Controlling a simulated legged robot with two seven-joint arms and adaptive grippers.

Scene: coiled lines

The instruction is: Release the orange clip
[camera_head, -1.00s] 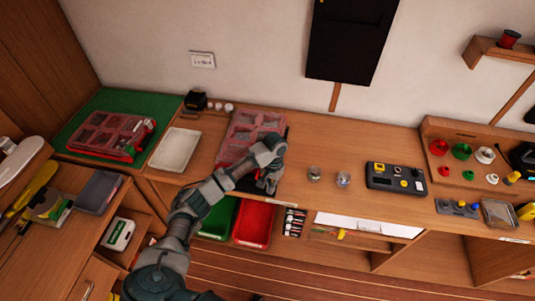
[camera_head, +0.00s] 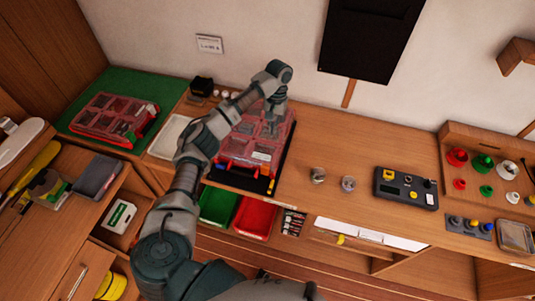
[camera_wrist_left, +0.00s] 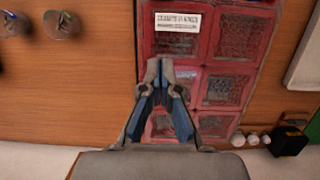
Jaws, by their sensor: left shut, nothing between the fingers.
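A red organizer case (camera_head: 278,142) with a clear compartment lid lies on the wooden bench; its lid also shows in the left wrist view (camera_wrist_left: 232,52). Small orange parts that look like clips (camera_head: 226,162) show along its front edge; I cannot tell whether each is fastened. My left gripper (camera_head: 271,128) is above the lid, away from that front edge. In the left wrist view its blue-grey fingers (camera_wrist_left: 159,70) are closed together and empty over the lid. My right gripper is not in view.
A second red case (camera_head: 105,115) lies on a green mat at the left. A white tray (camera_head: 172,135) stands beside the near case. Two small jars (camera_head: 318,175) and a dark device (camera_head: 405,188) are to the right. Bare bench lies between the case and jars.

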